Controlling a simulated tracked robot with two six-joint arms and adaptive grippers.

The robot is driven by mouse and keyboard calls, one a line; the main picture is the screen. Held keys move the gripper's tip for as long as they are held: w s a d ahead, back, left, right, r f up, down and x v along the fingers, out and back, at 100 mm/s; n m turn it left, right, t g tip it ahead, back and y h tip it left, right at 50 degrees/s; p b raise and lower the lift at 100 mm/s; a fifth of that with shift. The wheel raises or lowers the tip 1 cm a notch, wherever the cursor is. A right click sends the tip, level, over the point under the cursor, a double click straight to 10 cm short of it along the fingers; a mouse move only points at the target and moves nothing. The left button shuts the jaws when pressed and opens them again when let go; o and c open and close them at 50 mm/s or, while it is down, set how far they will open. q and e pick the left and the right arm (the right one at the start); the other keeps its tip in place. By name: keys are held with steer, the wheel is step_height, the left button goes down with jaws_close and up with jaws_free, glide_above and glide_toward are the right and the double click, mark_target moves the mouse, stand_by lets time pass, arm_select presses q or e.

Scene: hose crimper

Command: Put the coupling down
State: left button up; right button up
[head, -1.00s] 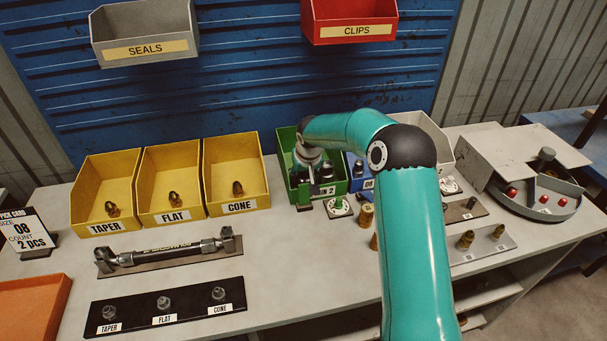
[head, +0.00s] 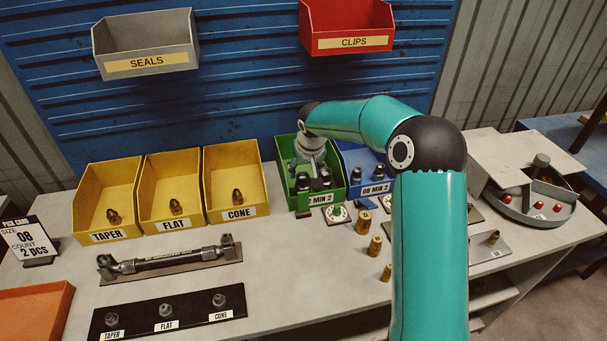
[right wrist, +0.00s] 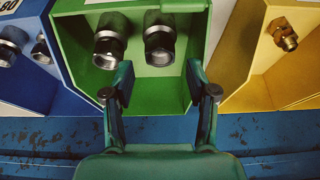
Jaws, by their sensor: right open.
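The green bin (head: 335,193) stands on the bench with two dark metal couplings in it, a left one (head: 303,182) and a right one (head: 325,177). My right gripper (head: 314,168) is over the back of this bin, partly hidden by its own wrist. In the right wrist view my right gripper (right wrist: 158,82) is open with nothing between its fingertips. There the two couplings (right wrist: 160,42) (right wrist: 109,44) sit in the green bin (right wrist: 140,82) just beyond the fingers, apparently clear of them. My left gripper is out of view.
Three yellow bins (head: 236,182) stand left of the green bin, and a blue bin (head: 354,157) with dark couplings adjoins its right. Several brass pieces (head: 375,246) stand in front. A hose assembly (head: 170,259) lies front left. A round tray (head: 540,206) is at right.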

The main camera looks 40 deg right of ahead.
steer(key=v, duration=0.3)
steer(key=shift+s+r+p, duration=0.2)
steer(key=shift+r+p, duration=0.15)
